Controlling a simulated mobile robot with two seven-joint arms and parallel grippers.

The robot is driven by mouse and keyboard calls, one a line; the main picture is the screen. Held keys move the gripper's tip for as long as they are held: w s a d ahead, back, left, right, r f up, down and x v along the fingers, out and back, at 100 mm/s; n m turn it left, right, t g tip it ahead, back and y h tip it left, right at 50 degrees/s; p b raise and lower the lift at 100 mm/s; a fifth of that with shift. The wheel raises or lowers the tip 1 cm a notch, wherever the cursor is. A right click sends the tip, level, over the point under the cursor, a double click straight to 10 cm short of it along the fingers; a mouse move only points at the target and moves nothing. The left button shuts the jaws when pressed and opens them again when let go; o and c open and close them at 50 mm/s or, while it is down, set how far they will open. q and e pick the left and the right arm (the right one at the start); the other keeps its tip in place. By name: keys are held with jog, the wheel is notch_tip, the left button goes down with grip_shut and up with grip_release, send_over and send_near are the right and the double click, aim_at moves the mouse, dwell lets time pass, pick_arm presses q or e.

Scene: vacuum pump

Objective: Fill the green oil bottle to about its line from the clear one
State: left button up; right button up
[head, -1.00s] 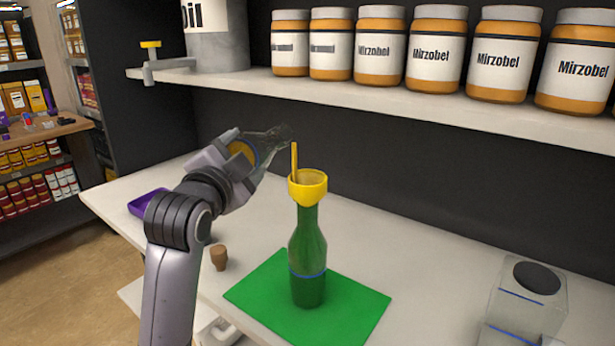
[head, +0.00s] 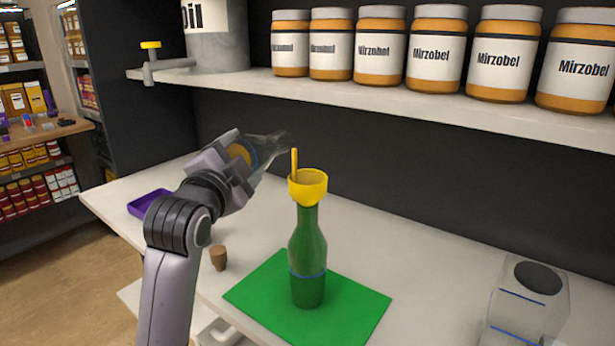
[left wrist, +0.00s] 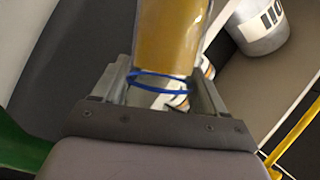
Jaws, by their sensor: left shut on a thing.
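The green bottle (head: 308,250) stands upright on a green mat (head: 350,312), with a blue line around its lower body. A yellow funnel (head: 308,187) with an upright yellow handle sits in its mouth. My left gripper (head: 238,160) is shut on the clear bottle (head: 268,147), tilted with its neck toward the funnel and a little above it. In the left wrist view the clear bottle (left wrist: 172,35) holds amber oil and has a blue ring between the fingers (left wrist: 160,90). No stream of oil shows. My right gripper is in neither view.
A cork (head: 219,257) and a purple tray (head: 149,202) are on the table at the left. A clear container with a dark round top (head: 537,277) stands at the right. A shelf (head: 420,108) with several jars and an oil drum (head: 215,35) overhangs the back.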

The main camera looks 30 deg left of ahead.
pick_arm(q)
jog(key=shift+a+m+t+b, duration=0.2)
jog(key=shift+m+t+b, duration=0.45)
jog(key=shift+b, duration=0.75)
dwell(1.1)
